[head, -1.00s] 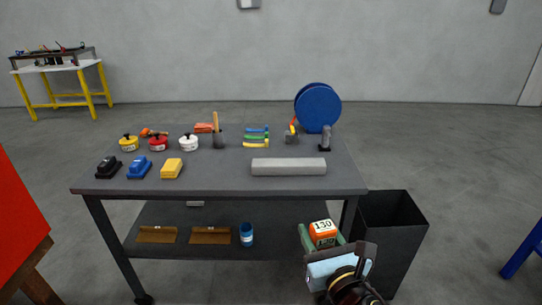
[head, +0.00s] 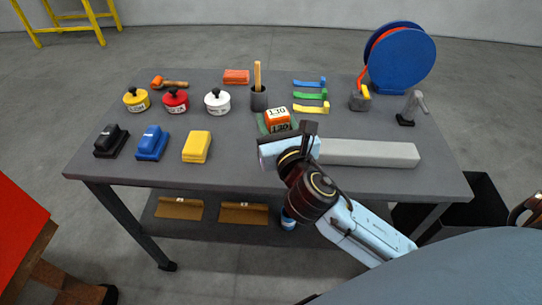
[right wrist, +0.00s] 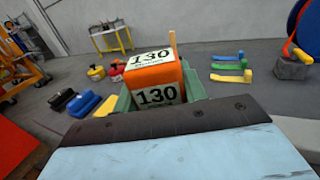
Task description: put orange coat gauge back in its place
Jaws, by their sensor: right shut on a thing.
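The orange coat gauge (head: 278,117) is an orange box with white labels marked 130. My right gripper (head: 276,124) is shut on it, with green fingers at its two sides. In the head view it appears over the middle of the table top; the height of the gap below it cannot be told. In the right wrist view the gauge (right wrist: 155,80) sits upright between the fingers. My left gripper is not in view. No empty spot marked for the gauge can be made out.
The grey table (head: 350,185) bears yellow, red and white round pots, black, blue and yellow blocks (head: 197,146), a cup (head: 259,98), coloured hooked strips (head: 311,95), a long grey bar (head: 370,153) and a blue reel (head: 400,58). A dark bin (head: 480,210) stands right.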

